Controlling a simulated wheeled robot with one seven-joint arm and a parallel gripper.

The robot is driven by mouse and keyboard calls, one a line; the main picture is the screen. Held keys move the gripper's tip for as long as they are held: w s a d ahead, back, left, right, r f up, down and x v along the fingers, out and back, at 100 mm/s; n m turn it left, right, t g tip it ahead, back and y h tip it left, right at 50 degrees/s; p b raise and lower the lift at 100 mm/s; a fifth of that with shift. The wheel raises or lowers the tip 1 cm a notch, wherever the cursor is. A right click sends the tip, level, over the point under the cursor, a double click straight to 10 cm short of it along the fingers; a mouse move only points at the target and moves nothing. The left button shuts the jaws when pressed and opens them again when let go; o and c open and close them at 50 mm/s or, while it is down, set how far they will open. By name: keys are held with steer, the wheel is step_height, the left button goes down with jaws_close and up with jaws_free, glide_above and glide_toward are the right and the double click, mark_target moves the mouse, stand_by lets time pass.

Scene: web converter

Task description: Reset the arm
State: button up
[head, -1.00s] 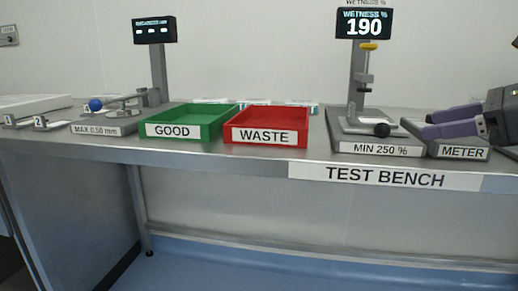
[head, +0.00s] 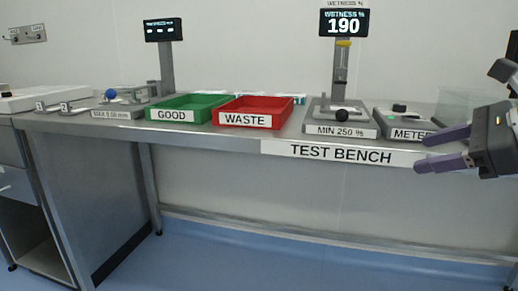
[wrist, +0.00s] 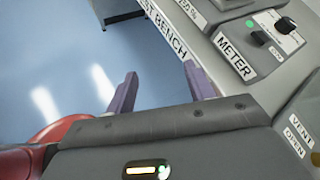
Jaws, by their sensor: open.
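My gripper (head: 443,149) is at the right of the head view, in front of the bench's front edge and near the METER label. Its two purple fingers are apart with nothing between them. In the wrist view my gripper (wrist: 160,88) points down past the bench edge, with blue floor beyond the fingers. The meter (head: 405,122) stands on the bench behind the fingers; it also shows in the wrist view (wrist: 262,38) with a black knob and a green light.
The test bench (head: 230,139) carries a green GOOD tray (head: 190,106), a red WASTE tray (head: 250,111) and a wetness tester (head: 345,125) whose display (head: 344,23) reads 190. A thickness gauge (head: 120,108) stands at the left. Floor in front of the bench is clear.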

steer(key=s+a+f+n+g+h, duration=0.1)
steer(key=s+a+f+n+h, duration=0.1)
steer(key=f+n, duration=0.6)
steer(key=s+a+f+n+g+h+p, duration=0.1)
steer(key=s+a+f+n, duration=0.3)
steer(key=f, duration=0.5)
steer(key=s+a+f+n+g+h+p, duration=0.1)
steer(key=s+a+f+n+g+h, duration=0.1)
steer(key=s+a+f+n+h, duration=0.2)
steer(key=a+f+n, duration=0.3)
steer(key=f+n, duration=0.2)
steer(key=n, duration=0.2)
steer(key=shift+n, duration=0.3)
